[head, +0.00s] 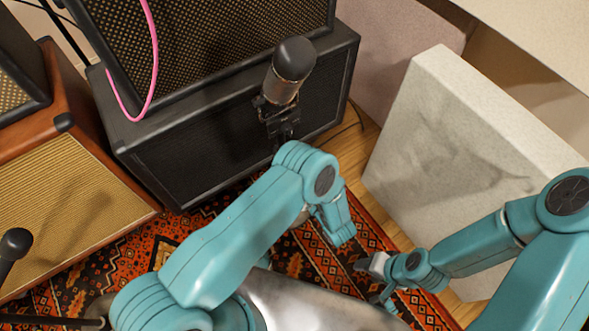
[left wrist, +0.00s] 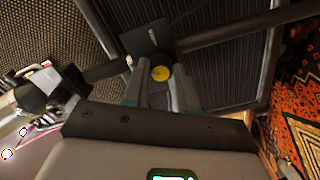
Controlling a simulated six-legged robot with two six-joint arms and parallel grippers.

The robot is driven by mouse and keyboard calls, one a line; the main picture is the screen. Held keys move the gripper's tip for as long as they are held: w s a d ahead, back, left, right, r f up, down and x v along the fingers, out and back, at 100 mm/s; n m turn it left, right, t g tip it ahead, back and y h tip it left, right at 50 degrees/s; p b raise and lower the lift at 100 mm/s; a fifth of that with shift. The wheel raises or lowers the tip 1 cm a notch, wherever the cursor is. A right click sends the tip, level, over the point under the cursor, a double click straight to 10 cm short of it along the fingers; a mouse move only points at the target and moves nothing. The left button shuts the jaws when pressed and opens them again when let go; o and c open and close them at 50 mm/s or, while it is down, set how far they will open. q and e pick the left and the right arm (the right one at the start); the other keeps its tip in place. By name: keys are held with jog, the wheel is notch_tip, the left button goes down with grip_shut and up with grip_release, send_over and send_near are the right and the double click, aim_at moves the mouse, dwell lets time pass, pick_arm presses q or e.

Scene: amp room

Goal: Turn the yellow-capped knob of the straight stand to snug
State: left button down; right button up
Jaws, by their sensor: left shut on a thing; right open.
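The yellow-capped knob (left wrist: 160,73) shows in the left wrist view, beside the dark bar of a stand (left wrist: 232,34) that crosses the picture. My left gripper (left wrist: 158,86) is shut on the knob, with one finger on each side and the yellow cap showing between them. In the head view my left arm hides the knob, the left fingertips and most of the stand. A large microphone (head: 290,68) in a dark mount (head: 277,116) rises above that arm. My right gripper (head: 377,280) is open and empty at the lower right, apart from the stand.
Black amp cabinets (head: 235,130) stand behind the microphone, with a pink cable (head: 153,50) hanging in front. A brown amp (head: 70,205) and another microphone (head: 15,243) are at left. A pale panel (head: 455,150) stands at right. A patterned rug (head: 300,258) covers the floor.

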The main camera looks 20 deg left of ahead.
pick_arm(q)
jog(key=n, duration=0.5)
jog(key=shift+a+n, duration=0.1)
jog(key=shift+n, duration=0.3)
dwell(0.4)
jog(key=c, duration=0.9)
grip_release()
jog(key=shift+f, duration=0.1)
